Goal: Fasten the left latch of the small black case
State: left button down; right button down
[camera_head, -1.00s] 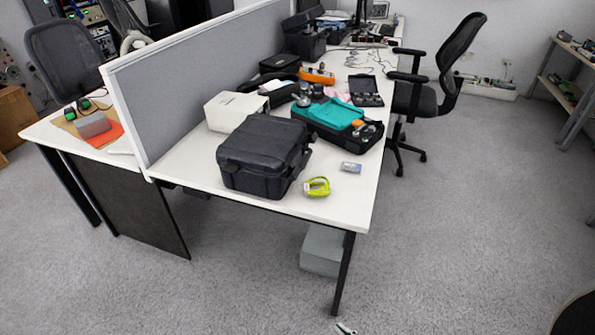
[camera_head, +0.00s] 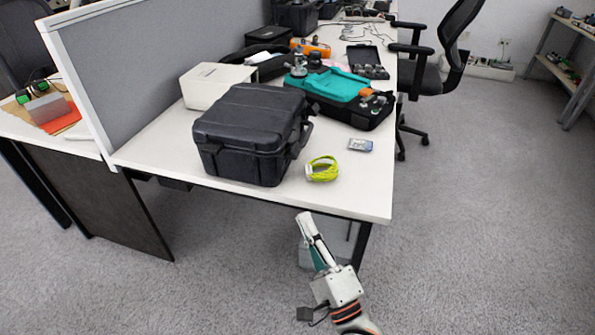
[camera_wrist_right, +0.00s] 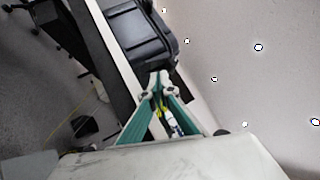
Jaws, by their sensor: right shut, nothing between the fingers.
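The small black case (camera_head: 252,133) stands with its lid down near the front left of the white table. Its handle is on the right side. I cannot make out the state of its latches. My right gripper (camera_head: 306,217) is in front of the table's front edge, apart from the case, pointing up toward it. In the right wrist view the gripper (camera_wrist_right: 159,84) is shut and empty, and the case (camera_wrist_right: 140,35) shows beyond its fingertips. My left gripper is in neither view.
A yellow-green strap roll (camera_head: 322,169) and a small grey device (camera_head: 360,145) lie right of the case. A white box (camera_head: 212,86) and an open black case with teal cloth (camera_head: 330,85) stand behind it. A grey partition (camera_head: 150,65) runs along the left.

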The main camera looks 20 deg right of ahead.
aim_at(292, 152)
jog(key=w+d+m+t+h+b, duration=0.1)
jog(key=m, duration=0.2)
jog(key=w+m+h+b, duration=0.1)
jog(key=m+h, duration=0.1)
jog(key=m, duration=0.1)
jog(key=d+m+t+h+b, duration=0.1)
jog(key=m+h, duration=0.1)
jog(key=m, duration=0.2)
jog(key=shift+w+d+r+t, duration=0.1)
jog(key=shift+w+d+t, duration=0.2)
jog(key=shift+w+d, duration=0.1)
jog(key=x, duration=1)
jog(key=shift+w, duration=0.1)
